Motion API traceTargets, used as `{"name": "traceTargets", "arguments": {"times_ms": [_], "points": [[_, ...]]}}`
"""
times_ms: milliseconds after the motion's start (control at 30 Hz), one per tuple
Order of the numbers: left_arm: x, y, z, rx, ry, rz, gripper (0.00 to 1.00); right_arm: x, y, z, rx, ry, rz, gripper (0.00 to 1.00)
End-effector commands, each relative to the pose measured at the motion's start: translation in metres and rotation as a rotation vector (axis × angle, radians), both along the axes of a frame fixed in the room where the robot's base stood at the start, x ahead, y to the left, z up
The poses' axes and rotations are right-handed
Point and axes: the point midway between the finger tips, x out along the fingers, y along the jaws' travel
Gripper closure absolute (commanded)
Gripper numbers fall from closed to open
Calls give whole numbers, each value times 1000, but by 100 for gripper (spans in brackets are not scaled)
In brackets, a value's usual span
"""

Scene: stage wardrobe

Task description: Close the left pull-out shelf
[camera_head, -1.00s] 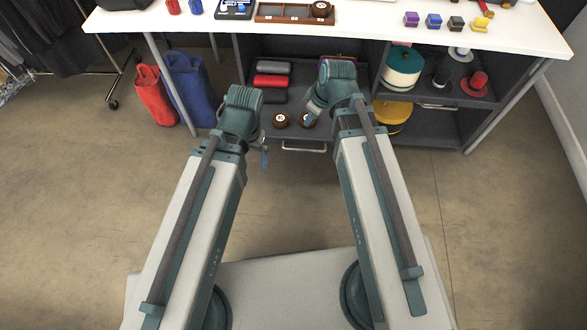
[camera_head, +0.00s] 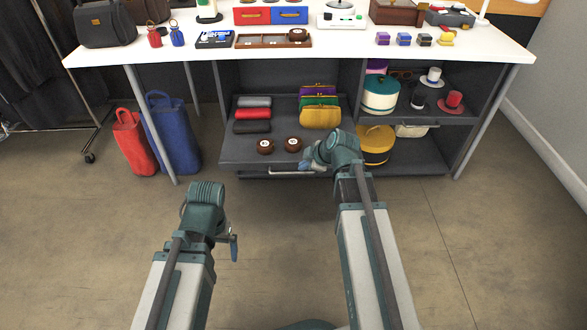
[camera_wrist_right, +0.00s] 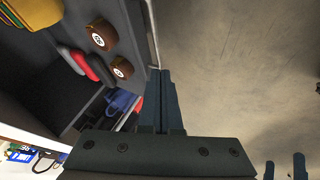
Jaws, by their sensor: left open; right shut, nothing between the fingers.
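The left pull-out shelf (camera_head: 238,156) is a dark grey board under the white table, pulled out beyond the table legs. Its bar handle (camera_head: 285,173) is on the front edge. My right gripper (camera_head: 308,165) is at the front edge by the right end of the handle. In the right wrist view its fingers (camera_wrist_right: 160,88) are together and empty, beside the shelf's front edge (camera_wrist_right: 136,28). I cannot tell whether they touch it. My left gripper (camera_head: 234,248) is open and empty, over the floor in front of the shelf, well clear of it.
The shelf carries brown round boxes (camera_head: 265,146), rolled red and grey cases (camera_head: 252,114) and coloured purses (camera_head: 320,117). The right compartment holds hat boxes (camera_head: 381,95) and small hats. Red (camera_head: 134,142) and blue (camera_head: 172,135) bags stand at left. The floor in front is clear.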

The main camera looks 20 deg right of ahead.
Motion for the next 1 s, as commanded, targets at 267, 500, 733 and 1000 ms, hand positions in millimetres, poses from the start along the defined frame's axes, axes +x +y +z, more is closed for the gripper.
{"name": "traceTargets", "arguments": {"times_ms": [267,500,733,1000], "points": [[0,0,-20,-1,0,2,0,12,4,-20,0,1,0,100],[0,0,-52,-1,-1,8,0,33,13,-52,0,1,1,100],[0,0,-85,-1,-1,16,0,56,23,-85,0,1,1,100],[0,0,-79,-1,-2,17,0,92,13,-79,2,1,0,100]]}}
